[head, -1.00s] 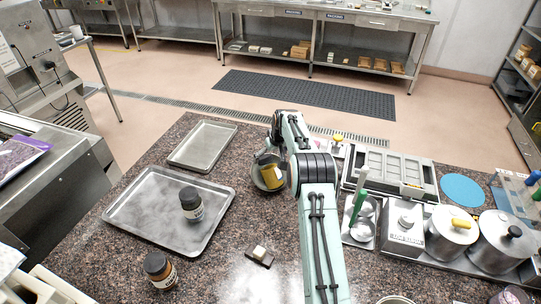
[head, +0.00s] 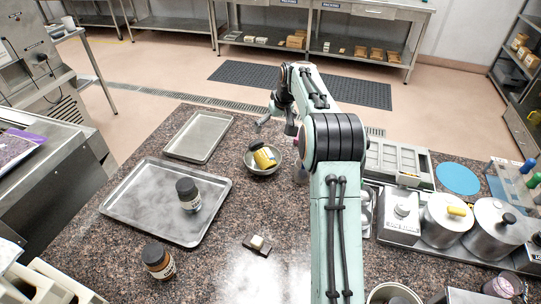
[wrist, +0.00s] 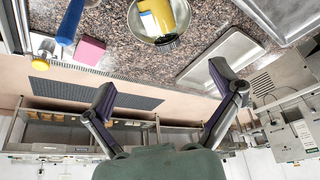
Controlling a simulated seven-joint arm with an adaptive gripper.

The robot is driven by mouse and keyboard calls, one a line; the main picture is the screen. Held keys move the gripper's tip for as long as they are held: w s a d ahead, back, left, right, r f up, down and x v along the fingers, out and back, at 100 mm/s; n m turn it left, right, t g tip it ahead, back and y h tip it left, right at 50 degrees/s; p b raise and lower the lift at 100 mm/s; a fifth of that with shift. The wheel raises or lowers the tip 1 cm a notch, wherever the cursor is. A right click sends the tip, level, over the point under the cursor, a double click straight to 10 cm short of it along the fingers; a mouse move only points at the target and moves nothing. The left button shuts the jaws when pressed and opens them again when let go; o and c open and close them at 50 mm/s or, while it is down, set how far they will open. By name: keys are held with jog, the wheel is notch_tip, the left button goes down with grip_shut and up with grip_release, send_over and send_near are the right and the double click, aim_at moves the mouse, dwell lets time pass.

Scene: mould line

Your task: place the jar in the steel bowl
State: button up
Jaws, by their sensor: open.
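A yellow jar (head: 264,159) with a dark lid lies tilted inside the steel bowl (head: 277,172). In the wrist view the jar (wrist: 160,14) shows a pale label and a ribbed dark lid near the rim of the bowl (wrist: 134,27). My gripper (head: 263,124) is above and beyond the bowl, apart from the jar. In the wrist view my gripper (wrist: 162,82) has its fingers wide apart with nothing between them.
A smaller empty tray (head: 199,136) lies left of the bowl. Pots (head: 447,222) and a mould rack (head: 400,160) crowd the right.

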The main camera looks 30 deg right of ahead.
jog(key=s+a+r+g, duration=0.1)
jog(key=s+a+r, duration=0.3)
jog(key=s+a, duration=0.45)
jog(key=s+a+r+g, duration=0.1)
jog(key=s+a+r, duration=0.3)
jog(key=s+a, duration=0.5)
jog(key=s+a+f+g, duration=0.1)
jog(key=s+a+f, duration=0.1)
jog(key=s, duration=0.9)
jog(key=s+a+f+n+g, duration=0.1)
jog(key=s+a+f, duration=0.1)
jog(key=s, duration=0.9)
jog(key=shift+a+f+g+y, duration=0.25)
jog(key=shift+f+g+y, duration=0.15)
jog(key=shift+f, duration=0.15)
